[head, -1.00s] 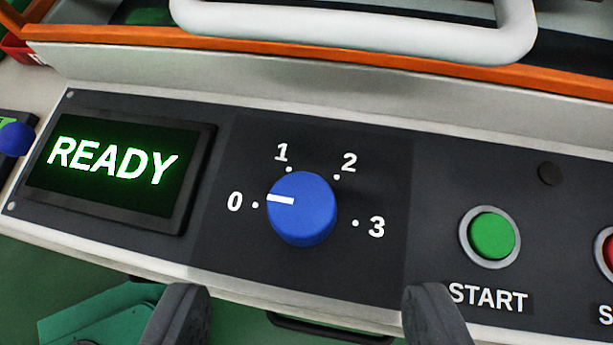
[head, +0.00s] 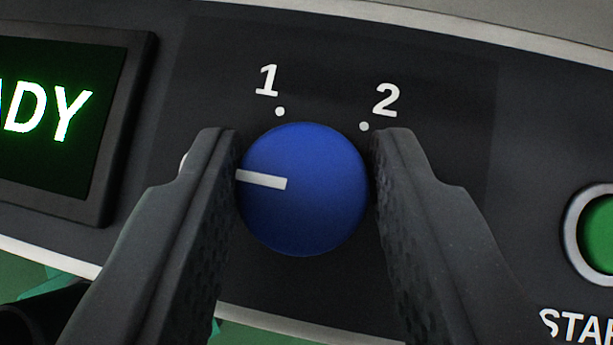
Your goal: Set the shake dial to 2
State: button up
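The shake dial (head: 303,215) is a round blue knob on the dark panel. Its white pointer line points left, towards the side where the 0 mark lies behind my left finger. The labels 1 (head: 267,80) and 2 (head: 386,99) show above the knob, each with a white dot. The 3 label is hidden behind the right finger. My gripper (head: 305,185) has one dark finger on each side of the knob, with hardly any gap. Whether the pads press on it is unclear.
A screen (head: 45,110) with green-white letters "ADY" is at the left. A green START button (head: 598,232) in a grey ring is at the right edge. The panel above the dial is clear.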

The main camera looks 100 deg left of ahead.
jog(key=shift+c, duration=1)
jog(key=shift+a, duration=0.4)
jog(key=shift+d, duration=0.3)
